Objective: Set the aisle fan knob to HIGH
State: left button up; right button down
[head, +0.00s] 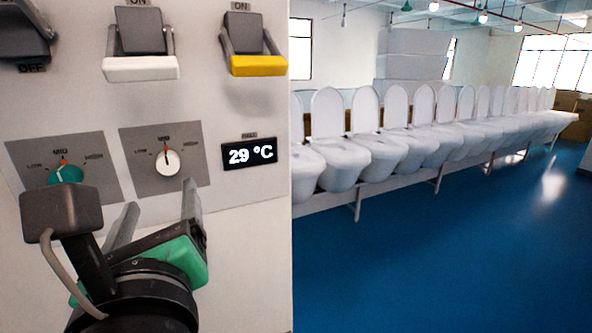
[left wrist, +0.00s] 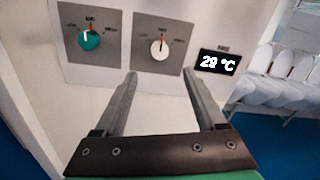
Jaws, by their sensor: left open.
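Two knobs sit on grey plates marked LOW, MID and HIGH on the panel. The white knob (head: 167,163) has its pointer up, about at MID; it also shows in the left wrist view (left wrist: 159,49). The teal knob (head: 66,175) is to its left, partly behind my wrist camera; in the left wrist view (left wrist: 89,41) its mark points roughly up. No label naming the aisle fan is readable. My left gripper (head: 160,198) is open and empty, its fingers below and in front of the white knob, which lies between their lines in the left wrist view (left wrist: 160,74). My right gripper is out of view.
A display (head: 249,153) reading 29 °C is right of the white knob. Above are switches with a white handle (head: 140,69) and a yellow handle (head: 258,66). A row of white toilets (head: 382,140) stands on a bench beyond the panel's right edge, over blue floor (head: 440,260).

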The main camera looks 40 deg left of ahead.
aim_at(167, 166)
pick_arm(q)
jog(key=p+x, duration=0.1)
jog(key=x, duration=1)
jog(key=shift+w+a+p, duration=0.1)
jog(key=shift+a+p, duration=0.25)
jog(key=shift+p, duration=0.05)
grip_shut()
